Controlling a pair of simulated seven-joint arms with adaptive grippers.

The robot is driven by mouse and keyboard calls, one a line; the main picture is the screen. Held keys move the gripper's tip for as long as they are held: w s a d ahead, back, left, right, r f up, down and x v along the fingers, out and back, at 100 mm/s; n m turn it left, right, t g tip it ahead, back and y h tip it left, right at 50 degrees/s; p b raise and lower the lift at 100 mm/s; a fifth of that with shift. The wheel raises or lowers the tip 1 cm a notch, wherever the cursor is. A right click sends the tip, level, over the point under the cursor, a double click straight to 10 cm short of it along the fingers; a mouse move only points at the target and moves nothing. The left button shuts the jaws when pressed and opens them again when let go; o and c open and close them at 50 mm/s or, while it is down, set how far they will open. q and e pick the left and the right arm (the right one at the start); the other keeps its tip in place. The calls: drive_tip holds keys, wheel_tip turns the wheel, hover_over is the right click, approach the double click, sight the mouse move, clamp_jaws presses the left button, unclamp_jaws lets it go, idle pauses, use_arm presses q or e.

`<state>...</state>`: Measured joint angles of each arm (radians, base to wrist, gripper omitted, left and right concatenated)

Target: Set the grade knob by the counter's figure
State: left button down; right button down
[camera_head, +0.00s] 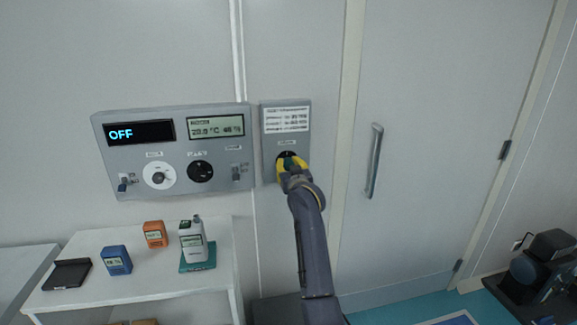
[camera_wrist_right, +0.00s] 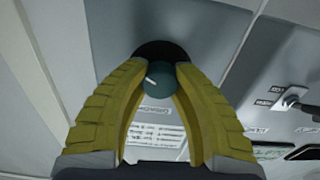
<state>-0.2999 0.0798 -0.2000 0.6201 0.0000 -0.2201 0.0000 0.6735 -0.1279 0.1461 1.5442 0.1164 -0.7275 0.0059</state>
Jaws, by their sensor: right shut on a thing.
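The grade knob (camera_wrist_right: 160,78) is a teal round knob with a white pointer mark, on a black disc in the right wrist view. In the head view the knob (camera_head: 289,160) sits low on the narrow grey panel (camera_head: 270,163). My right gripper (camera_head: 287,165) has yellow fingers closed about the knob from both sides; the fingers also fill the right wrist view (camera_wrist_right: 160,88). A handheld counter (camera_head: 193,240), white with a small green screen, stands on a teal base on the white table. Its figure is too small to read. My left gripper is not in view.
A wide grey panel to the left has a display (camera_head: 138,133) reading OFF, a climate screen (camera_head: 215,127), a white dial (camera_head: 159,176) and a black dial (camera_head: 200,171). Orange (camera_head: 155,234) and blue (camera_head: 116,260) boxes stand on the table (camera_head: 150,285). A door handle (camera_head: 374,160) is to the right.

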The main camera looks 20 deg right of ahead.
drive_tip(key=shift+f, duration=0.1)
drive_tip(key=c, duration=0.9)
unclamp_jaws()
drive_tip(key=shift+c, duration=0.2)
drive_tip(key=s, duration=1.2)
drive_tip(key=shift+a, duration=0.45)
